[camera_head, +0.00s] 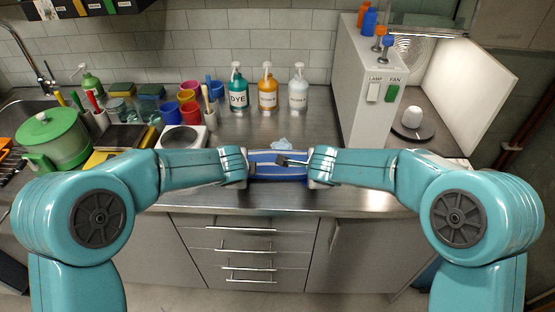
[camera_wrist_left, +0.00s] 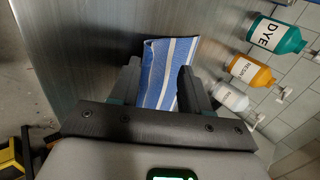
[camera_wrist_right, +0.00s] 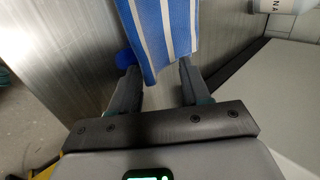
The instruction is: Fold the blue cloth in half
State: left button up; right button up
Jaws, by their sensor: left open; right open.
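The blue cloth (camera_head: 275,156) with white stripes lies on the steel counter between my two arms, partly hidden by them in the head view. My left gripper (camera_wrist_left: 159,72) is open; the cloth (camera_wrist_left: 157,92) shows between and beyond its fingers in the left wrist view. My right gripper (camera_wrist_right: 158,74) is open at the opposite end; the cloth (camera_wrist_right: 165,30) reaches in between its fingertips in the right wrist view. I cannot tell whether any finger touches the cloth.
Bottles labelled dye (camera_head: 238,95) and resin (camera_head: 267,95) and a white bottle (camera_head: 298,96) stand behind the cloth. A small light-blue crumpled thing (camera_head: 285,143) lies just behind it. Cups and a scale (camera_head: 184,138) are left; a lamp-and-fan cabinet (camera_head: 358,110) is right. Drawers are below.

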pick_arm(q)
jog(key=r, duration=0.1)
jog(key=s+r, duration=0.1)
jog(key=r, duration=0.1)
pick_arm(e)
jog(key=r, duration=0.1)
jog(key=s+r, duration=0.1)
jog(key=r, duration=0.1)
pick_arm(q)
jog(key=v, duration=0.7)
jog(key=shift+s+r, duration=0.2)
jog(key=shift+s, duration=0.05)
pick_arm(e)
jog(key=v, duration=0.7)
jog(key=shift+s+r, duration=0.25)
pick_arm(q)
jog(key=shift+s+r, duration=0.1)
jog(key=shift+s, duration=0.05)
pick_arm(e)
jog(key=shift+s+r, duration=0.1)
jog(key=shift+s, duration=0.05)
pick_arm(q)
jog(key=shift+s, duration=0.1)
pick_arm(e)
jog(key=shift+s, duration=0.1)
